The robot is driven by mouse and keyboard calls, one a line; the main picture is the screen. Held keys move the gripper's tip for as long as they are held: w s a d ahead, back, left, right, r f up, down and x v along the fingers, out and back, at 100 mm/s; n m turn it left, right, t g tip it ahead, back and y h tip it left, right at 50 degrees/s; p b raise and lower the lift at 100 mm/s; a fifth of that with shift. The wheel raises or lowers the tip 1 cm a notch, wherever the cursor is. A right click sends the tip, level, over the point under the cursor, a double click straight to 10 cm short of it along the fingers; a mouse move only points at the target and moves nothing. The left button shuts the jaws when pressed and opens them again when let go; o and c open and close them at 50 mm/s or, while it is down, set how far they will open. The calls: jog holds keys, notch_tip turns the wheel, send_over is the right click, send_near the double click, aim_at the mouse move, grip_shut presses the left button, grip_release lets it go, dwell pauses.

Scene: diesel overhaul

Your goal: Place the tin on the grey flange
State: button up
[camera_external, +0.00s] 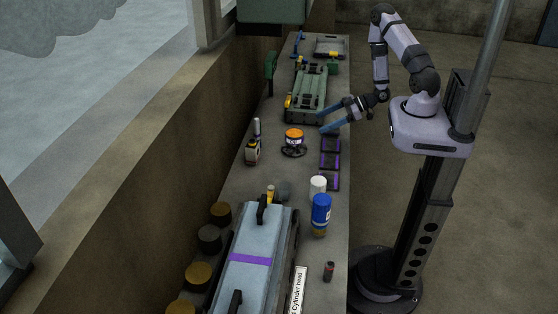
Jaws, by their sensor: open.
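The tin (294,137), with an orange top and a dark and white side, stands upright on the bench. It appears to rest on the grey flange (293,152), a dark round piece with openings whose rim shows below the tin; the tin hides its middle. My gripper (321,123) has two long blue fingers spread apart, with nothing between them. It is to the right of the tin and apart from it, pointing left over the bench's right side.
A green engine block (308,93) lies behind the tin. Dark square pads (330,161) line the right edge. A small bottle (252,151) stands left. White (318,186) and blue (320,211) cans and a cylinder head (262,245) are nearer. Bare bench surrounds the flange.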

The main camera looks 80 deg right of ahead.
jog(key=s+a+r+m+g+h, duration=0.2)
jog(key=s+a+r+g, duration=0.8)
jog(key=s+a+g, duration=0.1)
jog(key=shift+a+r+g, duration=0.2)
jog(key=shift+a+g, duration=0.05)
jog(key=shift+g, duration=0.25)
